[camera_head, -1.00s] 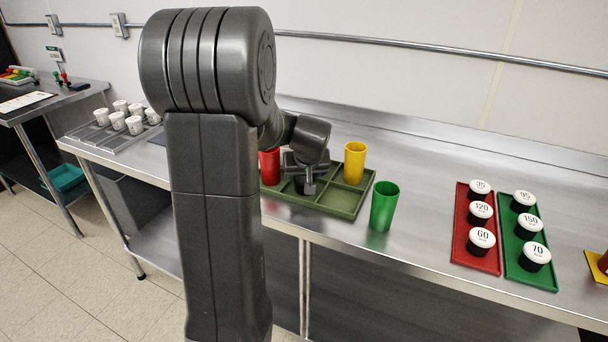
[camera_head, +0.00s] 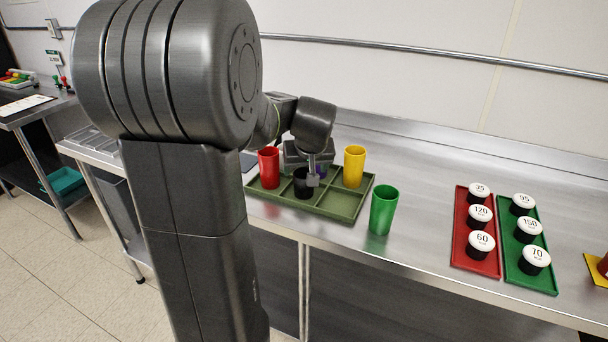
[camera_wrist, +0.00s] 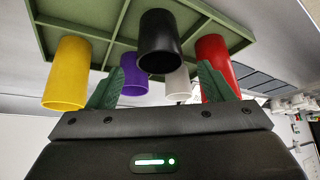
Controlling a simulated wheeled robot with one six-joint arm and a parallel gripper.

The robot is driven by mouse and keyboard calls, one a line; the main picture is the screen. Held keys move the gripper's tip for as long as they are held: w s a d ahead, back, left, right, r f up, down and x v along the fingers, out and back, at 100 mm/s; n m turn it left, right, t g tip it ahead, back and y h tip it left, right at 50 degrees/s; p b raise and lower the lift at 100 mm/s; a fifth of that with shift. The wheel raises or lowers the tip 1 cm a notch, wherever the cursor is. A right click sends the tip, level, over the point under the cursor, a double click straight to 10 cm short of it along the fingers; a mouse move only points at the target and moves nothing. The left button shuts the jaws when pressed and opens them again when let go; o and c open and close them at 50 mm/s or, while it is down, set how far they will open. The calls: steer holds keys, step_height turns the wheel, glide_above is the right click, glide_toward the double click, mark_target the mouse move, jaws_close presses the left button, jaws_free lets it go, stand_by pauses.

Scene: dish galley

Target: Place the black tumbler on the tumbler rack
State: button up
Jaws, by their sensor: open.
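The black tumbler (camera_head: 302,186) stands upright in a compartment of the green tumbler rack (camera_head: 342,205), between the red and yellow tumblers in the head view. In the wrist view, which looks upside down, the black tumbler (camera_wrist: 160,45) is centred beyond my finger tips, against the rack (camera_wrist: 95,32). My gripper (camera_head: 313,178) is just behind the black tumbler in the head view and partly hides the rack. In the wrist view my gripper (camera_wrist: 160,88) has its two green fingers spread wide, with nothing clasped between them.
The rack also holds a red tumbler (camera_head: 269,167), a yellow tumbler (camera_head: 354,166) and a purple tumbler (camera_wrist: 135,75); a whitish one (camera_wrist: 178,85) shows behind. A green tumbler (camera_head: 383,210) stands right of the rack. Red (camera_head: 461,230) and green (camera_head: 513,262) trays hold lidded cups farther right.

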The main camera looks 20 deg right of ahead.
steer(key=shift+v, duration=2.4)
